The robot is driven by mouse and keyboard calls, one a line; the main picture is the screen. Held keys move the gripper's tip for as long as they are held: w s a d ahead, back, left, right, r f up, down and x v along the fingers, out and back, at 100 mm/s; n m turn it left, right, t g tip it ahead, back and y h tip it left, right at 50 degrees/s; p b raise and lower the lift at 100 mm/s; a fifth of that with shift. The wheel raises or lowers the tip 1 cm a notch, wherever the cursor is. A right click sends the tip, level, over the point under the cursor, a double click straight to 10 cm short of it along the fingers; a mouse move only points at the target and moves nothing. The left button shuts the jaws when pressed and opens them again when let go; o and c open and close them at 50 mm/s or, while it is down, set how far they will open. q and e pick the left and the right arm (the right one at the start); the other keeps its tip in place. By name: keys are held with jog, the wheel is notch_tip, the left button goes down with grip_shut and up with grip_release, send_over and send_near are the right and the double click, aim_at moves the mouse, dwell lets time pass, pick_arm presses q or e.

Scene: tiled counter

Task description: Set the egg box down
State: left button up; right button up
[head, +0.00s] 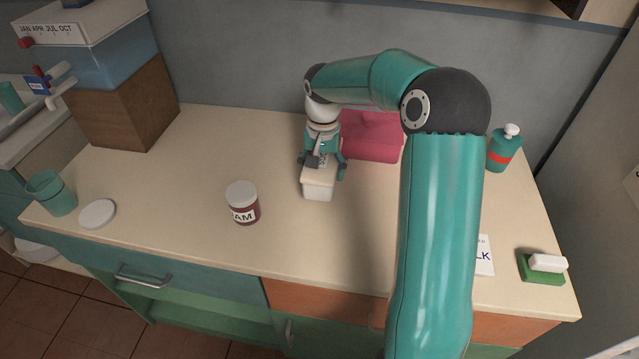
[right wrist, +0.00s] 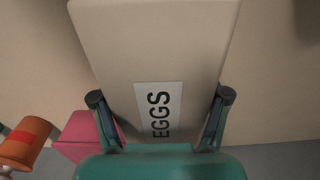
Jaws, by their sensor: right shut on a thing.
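The egg box (head: 317,190) is a pale cream box near the middle of the counter. My right gripper (head: 322,168) comes down on it from above and is shut on its sides. In the right wrist view the box (right wrist: 155,50) fills the middle, with an EGGS label between the fingers of the gripper (right wrist: 160,100). I cannot tell whether the underside of the box touches the counter (head: 170,220). My left gripper is not in view.
A jam jar (head: 243,203) stands to the left of the box, and a pink-red block-like object (head: 372,137) stands behind it to the right. A white lid (head: 97,214) and a teal cup (head: 52,193) are at the far left. The counter in front of the box is clear.

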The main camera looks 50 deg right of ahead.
notch_tip(320, 180, down, 4)
jog(key=shift+r, duration=0.1)
jog(key=o, duration=1.6)
